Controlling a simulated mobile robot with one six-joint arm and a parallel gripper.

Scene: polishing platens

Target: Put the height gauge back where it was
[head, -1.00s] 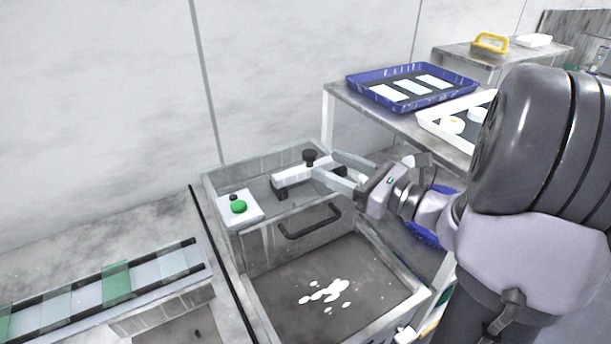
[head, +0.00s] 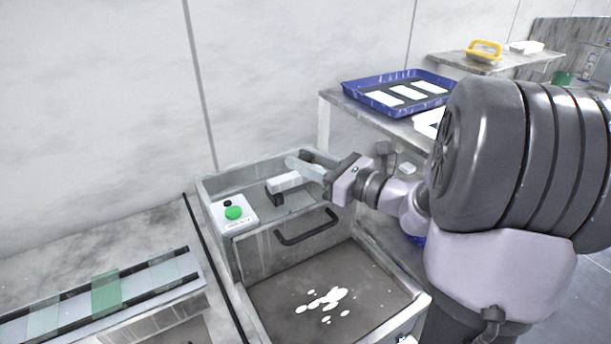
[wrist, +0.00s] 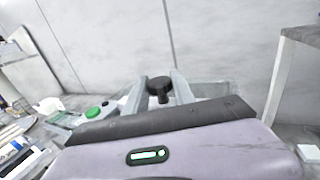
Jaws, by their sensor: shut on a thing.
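The height gauge (head: 283,183) appears to be the pale bar with a dark foot at its left end. It spans the upper basin of the polishing machine in the head view. My gripper (head: 302,167) is over its right part, and a finger hides much of that end. In the wrist view a black knob (wrist: 159,86) stands between my two fingers, and my gripper is shut on the gauge there. I cannot tell whether the gauge is resting or slightly raised.
A control box with a green button (head: 233,212) sits left of the gauge. A dark handle (head: 306,229) and a lower tray with white splashes (head: 322,298) lie in front. A blue tray (head: 398,92) stands on the shelf behind right. A slide rail (head: 105,292) is at left.

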